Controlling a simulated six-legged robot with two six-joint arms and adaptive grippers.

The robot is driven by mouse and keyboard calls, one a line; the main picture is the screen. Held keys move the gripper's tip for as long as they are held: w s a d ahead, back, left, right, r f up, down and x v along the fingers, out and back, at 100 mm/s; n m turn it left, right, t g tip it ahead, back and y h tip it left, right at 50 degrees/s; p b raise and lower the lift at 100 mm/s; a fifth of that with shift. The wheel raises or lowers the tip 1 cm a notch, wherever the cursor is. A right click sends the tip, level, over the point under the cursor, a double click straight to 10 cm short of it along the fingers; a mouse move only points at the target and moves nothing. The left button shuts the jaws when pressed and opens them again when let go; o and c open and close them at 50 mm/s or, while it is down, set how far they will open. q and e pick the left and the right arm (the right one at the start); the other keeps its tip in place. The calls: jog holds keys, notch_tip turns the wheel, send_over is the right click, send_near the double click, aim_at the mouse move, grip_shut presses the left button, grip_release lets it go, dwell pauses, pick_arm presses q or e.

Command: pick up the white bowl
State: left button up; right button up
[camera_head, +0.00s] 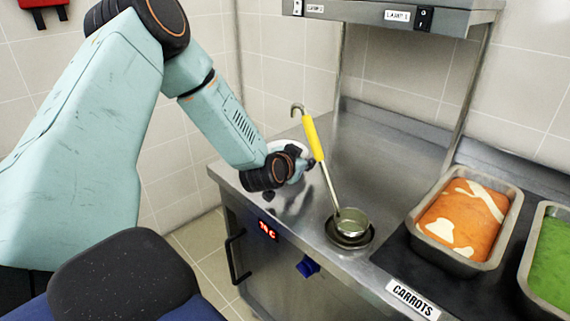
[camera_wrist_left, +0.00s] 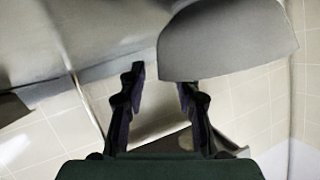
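The white bowl (camera_head: 279,145) stands on the left end of the steel counter in the head view, mostly hidden behind my left gripper (camera_head: 299,168). In the left wrist view a smooth pale curved shape, seemingly the bowl (camera_wrist_left: 228,42), is at the upper right, by the right fingertip. In that view my left gripper (camera_wrist_left: 161,82) has its two dark fingers apart, with nothing clearly between them. I cannot tell whether a finger touches the bowl. My right gripper is in neither view.
A ladle with a yellow handle (camera_head: 314,138) stands tilted in a round well (camera_head: 349,238), close right of my left gripper. Trays of orange (camera_head: 464,216) and green food (camera_head: 553,262) are at the right. A steel shelf (camera_head: 400,14) hangs above. The counter's back middle is clear.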

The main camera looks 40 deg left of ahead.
pick_arm(q)
jog(key=shift+w+a+f, duration=0.1)
jog(key=shift+a+f, duration=0.05)
jog(key=shift+a, duration=0.05)
jog(key=shift+s, duration=0.2)
jog(key=c, duration=0.4)
jog(key=shift+w+d, duration=0.1)
grip_shut()
